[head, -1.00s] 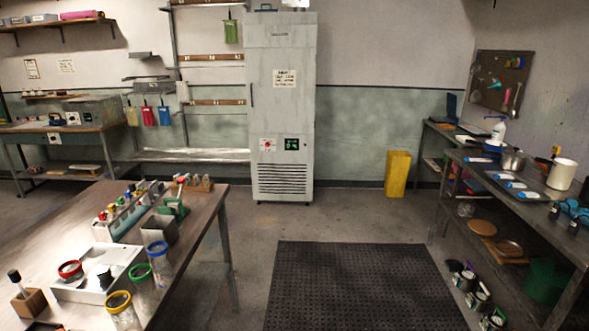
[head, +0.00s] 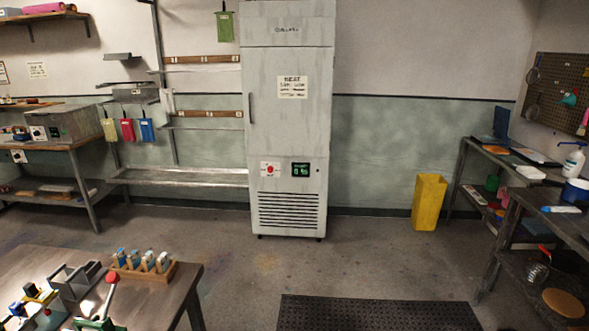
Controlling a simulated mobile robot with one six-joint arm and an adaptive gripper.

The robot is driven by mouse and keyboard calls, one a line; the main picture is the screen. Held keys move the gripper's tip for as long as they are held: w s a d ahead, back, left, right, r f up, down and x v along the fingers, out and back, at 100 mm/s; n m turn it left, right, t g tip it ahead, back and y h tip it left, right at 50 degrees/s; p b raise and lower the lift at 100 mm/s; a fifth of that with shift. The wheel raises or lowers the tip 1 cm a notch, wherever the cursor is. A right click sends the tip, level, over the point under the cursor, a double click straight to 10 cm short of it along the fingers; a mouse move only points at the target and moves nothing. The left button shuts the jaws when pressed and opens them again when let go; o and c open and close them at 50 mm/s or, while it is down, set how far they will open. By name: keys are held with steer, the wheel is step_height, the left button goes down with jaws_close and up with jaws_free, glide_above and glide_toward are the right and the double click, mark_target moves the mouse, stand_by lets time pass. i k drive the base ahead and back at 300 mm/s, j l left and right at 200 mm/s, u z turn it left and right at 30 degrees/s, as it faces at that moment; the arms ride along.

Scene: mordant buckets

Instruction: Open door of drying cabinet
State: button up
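The drying cabinet (head: 288,130) is a tall pale grey unit standing against the back wall, a little left of the picture's right half. Its door (head: 270,128) looks shut, with a dark vertical handle (head: 250,108) on its left edge. A paper notice (head: 292,87) is on the door. Below are a red knob (head: 269,169), a small lit display (head: 301,170) and a louvred vent (head: 287,210). My gripper is not in view.
A wooden-topped table (head: 188,273) with racks and tools stands at the near left. A black floor mat (head: 380,313) lies ahead. A yellow bin (head: 428,202) stands right of the cabinet, before a dark bench (head: 505,260). Floor before the cabinet is clear.

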mark_target(287, 91)
steer(key=i+u, duration=0.15)
steer(key=i, duration=0.85)
steer(key=i+l+u, duration=0.1)
steer(key=i, duration=0.9)
steer(key=i+j+u, duration=0.3)
steer(key=i, duration=0.65)
steer(key=i+u, duration=0.3)
steer(key=i, duration=0.6)
steer(key=i+j, duration=0.15)
steer(key=j, duration=0.25)
steer(key=i+j, duration=0.2)
steer(key=j, duration=0.15)
steer(key=i+j+u, duration=0.1)
steer(key=j, duration=0.3)
